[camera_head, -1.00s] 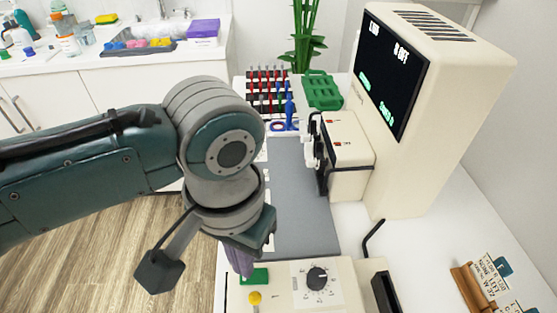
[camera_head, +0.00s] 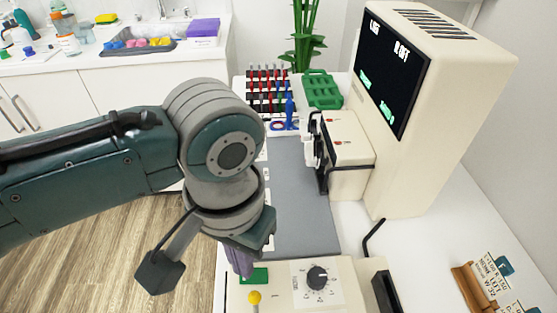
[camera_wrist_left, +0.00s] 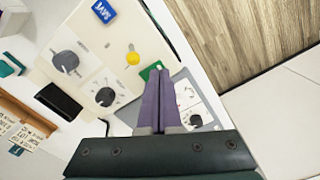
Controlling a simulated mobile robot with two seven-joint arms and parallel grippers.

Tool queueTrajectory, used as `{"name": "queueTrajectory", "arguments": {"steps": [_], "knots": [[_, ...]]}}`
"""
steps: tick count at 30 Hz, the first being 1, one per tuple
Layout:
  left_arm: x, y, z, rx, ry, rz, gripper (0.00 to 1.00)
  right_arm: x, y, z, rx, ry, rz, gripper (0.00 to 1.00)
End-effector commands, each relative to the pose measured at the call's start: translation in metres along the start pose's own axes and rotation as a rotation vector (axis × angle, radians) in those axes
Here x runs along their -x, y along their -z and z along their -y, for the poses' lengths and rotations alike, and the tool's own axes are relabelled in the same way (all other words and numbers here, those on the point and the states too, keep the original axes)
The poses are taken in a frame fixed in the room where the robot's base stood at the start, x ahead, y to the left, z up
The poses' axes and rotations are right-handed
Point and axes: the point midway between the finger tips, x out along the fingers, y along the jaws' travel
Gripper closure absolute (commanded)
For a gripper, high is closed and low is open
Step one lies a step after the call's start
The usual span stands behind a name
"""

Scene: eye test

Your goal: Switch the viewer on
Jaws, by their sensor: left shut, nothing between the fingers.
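A beige unit with a black lit screen (camera_head: 392,75) stands at the right; white text including "OFF" and green text show on it. A smaller beige box (camera_head: 345,140) with small red marks adjoins it; I cannot tell which part is the viewer. In front is a beige control panel (camera_head: 345,285) with a black dial (camera_head: 317,278), a yellow knob (camera_head: 254,297) and a green patch (camera_head: 262,274). My left gripper (camera_head: 245,274) is shut and empty, its purple fingers pointing down at the green patch. In the left wrist view the fingertips (camera_wrist_left: 158,72) overlap the green patch; contact is unclear.
A grey mat (camera_head: 305,215) lies behind the panel. Racks of red and blue tools (camera_head: 267,90) and a green holder (camera_head: 321,90) stand behind. A black open box (camera_head: 385,292) and a wooden letter-card stand (camera_head: 470,290) are at the right. A blue labelled block (camera_wrist_left: 104,11) sits on the panel.

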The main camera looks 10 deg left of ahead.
Motion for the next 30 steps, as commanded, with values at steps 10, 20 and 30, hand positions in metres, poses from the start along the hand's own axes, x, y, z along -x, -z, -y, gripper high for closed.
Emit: {"name": "queueTrajectory", "arguments": {"steps": [10,20,30], "knots": [[-0.006,0.000,0.000,0.000,0.000,0.000,1.00,-0.004,-0.001,0.000,0.000,0.000,0.000,0.50],[-0.011,0.000,0.000,0.000,-0.001,0.000,1.00,-0.007,-0.002,0.000,0.000,0.000,0.000,0.50],[-0.014,0.000,0.000,0.000,0.000,-0.001,1.00,-0.009,-0.003,0.000,0.000,0.000,0.001,0.50]]}}
